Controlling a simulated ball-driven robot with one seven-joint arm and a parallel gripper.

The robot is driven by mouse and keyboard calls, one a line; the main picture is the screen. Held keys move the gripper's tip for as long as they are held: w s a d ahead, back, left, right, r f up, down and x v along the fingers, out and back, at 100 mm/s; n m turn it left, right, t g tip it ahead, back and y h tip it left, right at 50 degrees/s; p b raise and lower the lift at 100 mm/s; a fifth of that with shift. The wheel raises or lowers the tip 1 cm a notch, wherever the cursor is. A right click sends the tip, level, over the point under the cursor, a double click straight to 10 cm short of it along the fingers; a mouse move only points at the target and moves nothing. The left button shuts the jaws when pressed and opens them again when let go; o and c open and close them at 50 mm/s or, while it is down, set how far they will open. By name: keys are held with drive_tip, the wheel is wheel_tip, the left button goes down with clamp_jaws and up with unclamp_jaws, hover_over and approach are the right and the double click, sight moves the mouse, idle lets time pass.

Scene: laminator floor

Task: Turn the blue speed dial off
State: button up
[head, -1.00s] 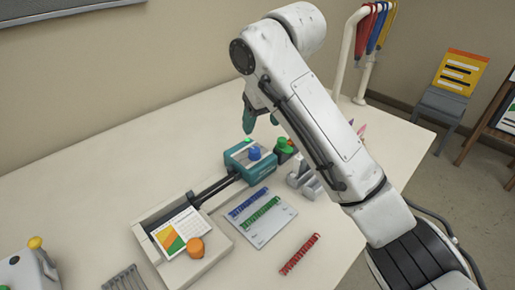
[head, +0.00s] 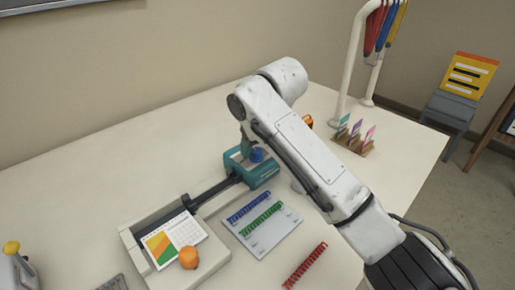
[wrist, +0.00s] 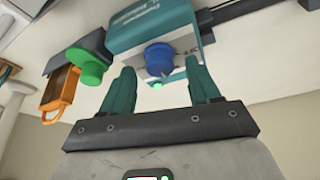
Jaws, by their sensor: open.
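The blue speed dial (wrist: 159,59) sits on the face of the teal laminator (wrist: 150,22). A small green light (wrist: 157,85) glows beside the dial. In the head view the dial (head: 257,155) shows on top of the teal laminator (head: 262,174), partly behind my gripper. My gripper (wrist: 160,80) is open, with its two teal fingers on either side of the dial in the wrist view. The fingers look apart from the dial; the exact gap is hard to tell. In the head view my gripper (head: 245,140) is small and partly hidden by my arm.
The back left of the table is clear.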

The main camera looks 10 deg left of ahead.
drive_tip(key=shift+w+a+f, duration=0.15)
drive_tip(key=shift+w+f, duration=0.05)
drive_tip(key=shift+f, duration=0.45)
drive_tip(key=shift+c, duration=0.2)
drive_tip(key=c, duration=0.9)
